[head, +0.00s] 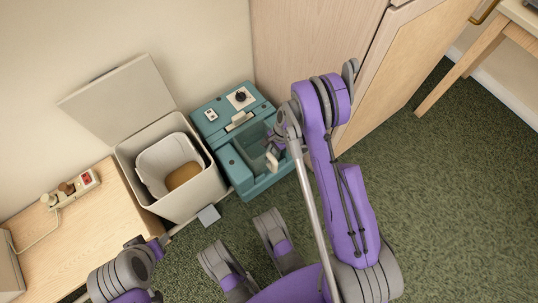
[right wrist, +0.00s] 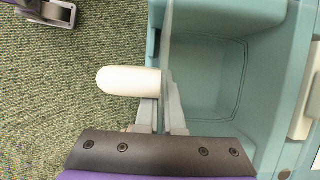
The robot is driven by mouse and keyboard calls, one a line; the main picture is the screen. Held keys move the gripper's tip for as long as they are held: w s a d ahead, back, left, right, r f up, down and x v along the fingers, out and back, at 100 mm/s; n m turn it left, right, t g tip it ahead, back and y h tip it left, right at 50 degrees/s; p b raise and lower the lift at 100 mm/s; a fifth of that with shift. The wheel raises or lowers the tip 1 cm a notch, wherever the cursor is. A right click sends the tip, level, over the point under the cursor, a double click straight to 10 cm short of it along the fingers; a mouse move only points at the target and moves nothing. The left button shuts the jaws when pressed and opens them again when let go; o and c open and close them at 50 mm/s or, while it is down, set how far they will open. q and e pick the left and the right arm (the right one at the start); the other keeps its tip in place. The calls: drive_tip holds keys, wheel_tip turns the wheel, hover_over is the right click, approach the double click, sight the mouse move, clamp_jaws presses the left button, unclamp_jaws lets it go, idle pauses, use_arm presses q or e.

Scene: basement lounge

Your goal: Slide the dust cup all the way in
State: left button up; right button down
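The teal machine (head: 212,122) stands on the carpet against the wall and cabinet. Its dust cup (head: 251,143) is a teal, open-topped box with a clear front wall and a white handle (right wrist: 128,80). In the right wrist view I look down into the empty-looking cup (right wrist: 210,80). My right gripper (right wrist: 162,112) is at the clear front wall, just beside the handle, with one finger on each side of the wall and little gap between. In the head view it reaches the cup's front (head: 272,152). My left gripper (head: 150,243) is low at left, small and dark; its fingers are unclear.
An open-lidded white bin (head: 200,192) with a liner stands left of the machine. A wooden bench (head: 110,215) with a power strip (head: 72,190) is farther left. A wooden cabinet (head: 310,40) is close behind right. Green carpet (head: 450,180) is clear at right.

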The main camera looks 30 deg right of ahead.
drive_tip(key=shift+f, duration=0.3)
idle(0.4)
drive_tip(key=c, duration=1)
unclamp_jaws()
drive_tip(key=shift+o, duration=0.2)
drive_tip(key=p+v, duration=0.3)
drive_tip(key=v, duration=0.8)
